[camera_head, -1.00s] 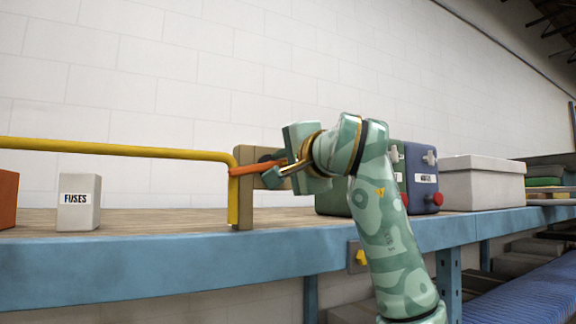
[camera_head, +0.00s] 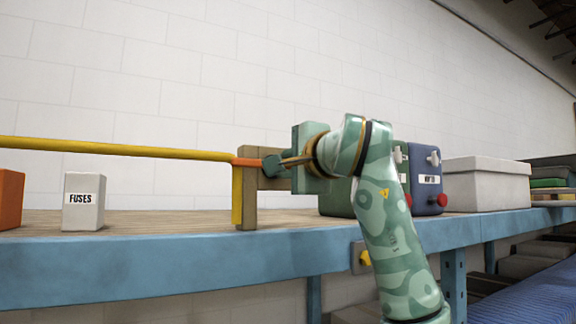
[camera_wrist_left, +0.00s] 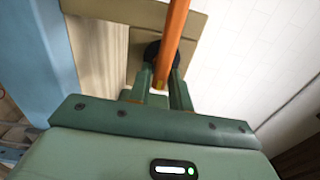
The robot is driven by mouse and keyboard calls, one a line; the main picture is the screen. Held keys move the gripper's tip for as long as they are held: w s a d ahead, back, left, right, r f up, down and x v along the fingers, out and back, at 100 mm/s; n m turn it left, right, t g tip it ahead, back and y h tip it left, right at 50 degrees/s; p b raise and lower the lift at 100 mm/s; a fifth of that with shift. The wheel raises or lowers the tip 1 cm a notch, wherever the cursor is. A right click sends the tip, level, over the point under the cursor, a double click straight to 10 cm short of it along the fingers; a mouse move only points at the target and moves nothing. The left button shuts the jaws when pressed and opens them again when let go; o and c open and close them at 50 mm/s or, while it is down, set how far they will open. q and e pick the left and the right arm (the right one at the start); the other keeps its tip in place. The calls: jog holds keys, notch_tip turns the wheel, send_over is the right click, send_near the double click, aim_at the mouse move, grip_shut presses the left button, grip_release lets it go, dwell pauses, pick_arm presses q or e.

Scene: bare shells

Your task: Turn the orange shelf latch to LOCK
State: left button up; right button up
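The orange latch (camera_head: 246,162) is a bar on a tan wooden bracket (camera_head: 250,205) on the blue-edged shelf (camera_head: 150,254). It lies nearly level in the head view, across the corner of the yellow rail. My left gripper (camera_head: 276,165) reaches it from the right, just in front of the bracket. In the left wrist view, the gripper's fingers (camera_wrist_left: 164,92) flank the orange bar (camera_wrist_left: 173,35) closely and look shut on it, with a black round pivot behind. No LOCK marking can be read. My right gripper is not in view.
A yellow rail (camera_head: 110,149) runs left from the bracket. A white FUSES box (camera_head: 84,202) and an orange box (camera_head: 10,198) stand left. A blue case (camera_head: 426,178), a green case and a pale lidded box (camera_head: 485,185) stand right. A white wall is behind.

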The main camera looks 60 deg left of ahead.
pick_arm(q)
jog(key=shift+o, duration=1.2)
jog(key=shift+a, duration=0.15)
jog(key=s+d+b, duration=0.1)
jog(key=d+b, duration=0.3)
jog(key=d, duration=1.2)
jog(key=shift+d, duration=0.15)
jog(key=shift+s, duration=0.1)
